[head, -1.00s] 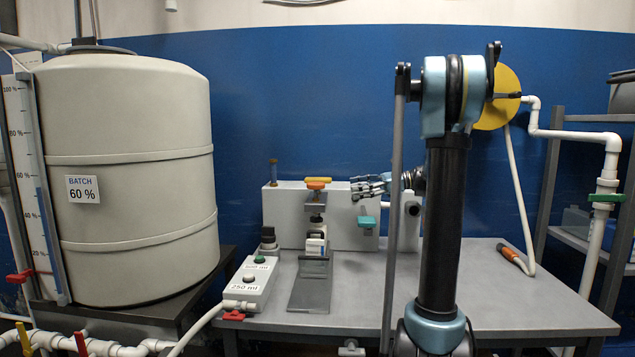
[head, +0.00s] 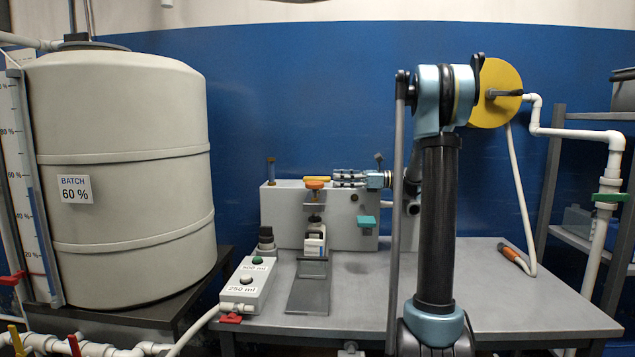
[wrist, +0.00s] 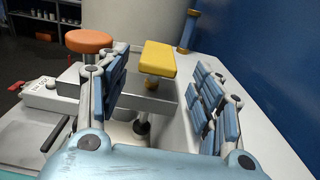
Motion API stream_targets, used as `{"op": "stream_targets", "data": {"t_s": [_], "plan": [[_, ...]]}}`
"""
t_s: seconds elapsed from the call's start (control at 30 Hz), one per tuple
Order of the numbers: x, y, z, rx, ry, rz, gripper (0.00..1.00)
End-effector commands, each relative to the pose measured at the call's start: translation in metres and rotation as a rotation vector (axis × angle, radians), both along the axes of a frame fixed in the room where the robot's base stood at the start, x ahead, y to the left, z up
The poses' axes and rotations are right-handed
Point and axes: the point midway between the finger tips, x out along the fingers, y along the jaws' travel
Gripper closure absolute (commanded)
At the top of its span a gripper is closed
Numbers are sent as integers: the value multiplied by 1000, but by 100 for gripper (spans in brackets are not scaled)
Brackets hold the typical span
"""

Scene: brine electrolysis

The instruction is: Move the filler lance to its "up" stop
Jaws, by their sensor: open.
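The filler stands at the back of the table, with a yellow handle (head: 318,178) and a round orange knob (head: 315,185) at its top. Which of them belongs to the lance is not clear. A small white bottle (head: 314,241) stands below the filler's nozzle. My gripper (head: 347,180) is open, just right of the yellow handle, its fingers pointing left. In the wrist view, the yellow handle (wrist: 158,59) shows between the spread fingers of my gripper (wrist: 162,75), with no visible contact. The orange knob (wrist: 89,41) lies beyond the left finger.
A grey housing (head: 345,225) with a teal knob (head: 366,222) stands behind the filler. A button box (head: 249,286) is at front left. A large tank (head: 125,190) stands at the left. The table (head: 465,285) is mostly clear at the right.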

Motion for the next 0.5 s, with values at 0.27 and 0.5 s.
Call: {"op": "stream_targets", "data": {"t_s": [0.27, 0.5], "plan": [[1, 50, 0, 0, 0, 4, 40], [2, 78, 0, 0, -1, 2, 40]]}}
